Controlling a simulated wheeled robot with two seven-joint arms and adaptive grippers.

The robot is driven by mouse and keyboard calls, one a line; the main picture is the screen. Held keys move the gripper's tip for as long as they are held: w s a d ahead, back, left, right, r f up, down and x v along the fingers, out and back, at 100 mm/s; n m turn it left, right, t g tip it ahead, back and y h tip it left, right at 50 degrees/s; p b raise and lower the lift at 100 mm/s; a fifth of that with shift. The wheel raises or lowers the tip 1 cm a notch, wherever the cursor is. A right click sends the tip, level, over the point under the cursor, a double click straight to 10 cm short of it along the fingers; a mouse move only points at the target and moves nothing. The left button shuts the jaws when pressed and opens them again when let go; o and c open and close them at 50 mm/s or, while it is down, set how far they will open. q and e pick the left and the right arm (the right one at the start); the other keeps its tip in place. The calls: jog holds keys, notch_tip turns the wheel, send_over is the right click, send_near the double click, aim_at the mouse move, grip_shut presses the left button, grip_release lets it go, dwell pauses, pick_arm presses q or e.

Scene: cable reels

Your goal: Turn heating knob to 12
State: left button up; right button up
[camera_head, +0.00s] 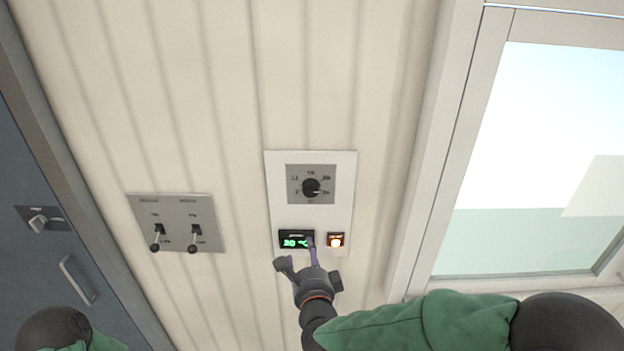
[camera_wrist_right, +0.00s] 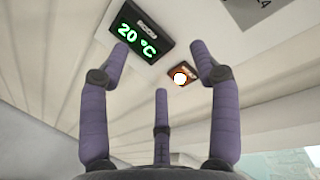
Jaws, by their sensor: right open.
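The heating knob (camera_head: 311,187) is a black round knob on a grey square dial plate, in the upper part of a white wall panel (camera_head: 345,165). Its scale marks are small, and I cannot tell surely which mark it points at. Below it a black display (camera_head: 291,239) shows 20 °C in green; it also shows in the right wrist view (camera_wrist_right: 141,42). My right gripper (camera_head: 303,257) is open and empty below the knob, in front of the panel's lower edge; its fingers also show in the right wrist view (camera_wrist_right: 160,75). My left gripper is out of view.
An orange-lit indicator (camera_head: 336,240) sits right of the display. A grey plate (camera_head: 178,203) with two toggle switches is on the wall to the left. A blue-grey door (camera_head: 35,150) stands at far left, and a window (camera_head: 530,150) at right. The ribbed wall around the panel is clear.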

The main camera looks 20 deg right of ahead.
aim_at(311, 193)
notch_tip(311, 193, up, 12)
jog(key=s+d+m+t+h+p, duration=0.2)
jog(key=m+p, duration=0.1)
jog(key=m, duration=0.2)
jog(key=x, duration=0.7)
jog(key=p+x, duration=0.1)
jog(key=x, duration=0.2)
jog(key=shift+w+a+f, duration=0.15)
jog(key=shift+w+a, duration=0.05)
jog(key=shift+w, duration=0.1)
jog(key=c, duration=1.1)
